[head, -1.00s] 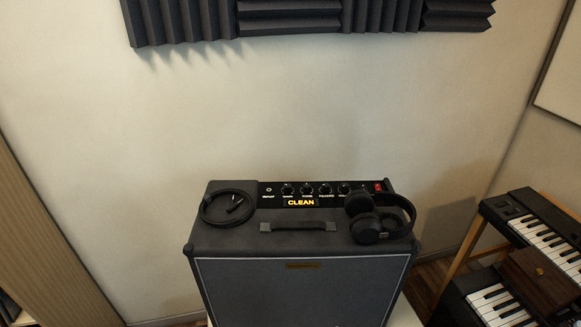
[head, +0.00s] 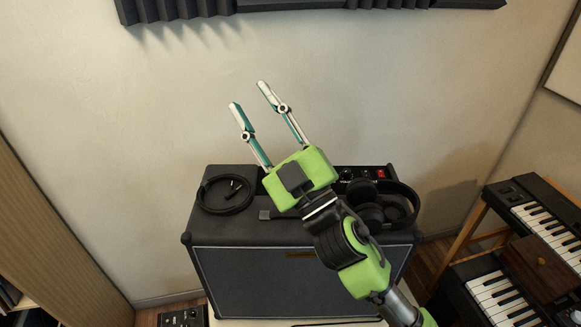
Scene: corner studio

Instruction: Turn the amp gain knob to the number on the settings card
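The dark amp (head: 300,260) stands against the wall in the head view. Its control panel is mostly behind my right gripper (head: 249,94); only the right end of the panel (head: 348,174), with a knob and a red switch (head: 381,174), shows. The gain knob and the lit display are hidden. My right gripper is open and empty, its two fingers spread apart and pointing up and away in front of the amp's top. I cannot tell whether it touches anything. No settings card can be made out. My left gripper is out of view.
A coiled black cable (head: 225,195) lies on the amp's top left. Black headphones (head: 385,207) lie on its top right, close to my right arm. Keyboards (head: 545,225) stand on a rack at the right. A small black box (head: 183,317) is at the lower left.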

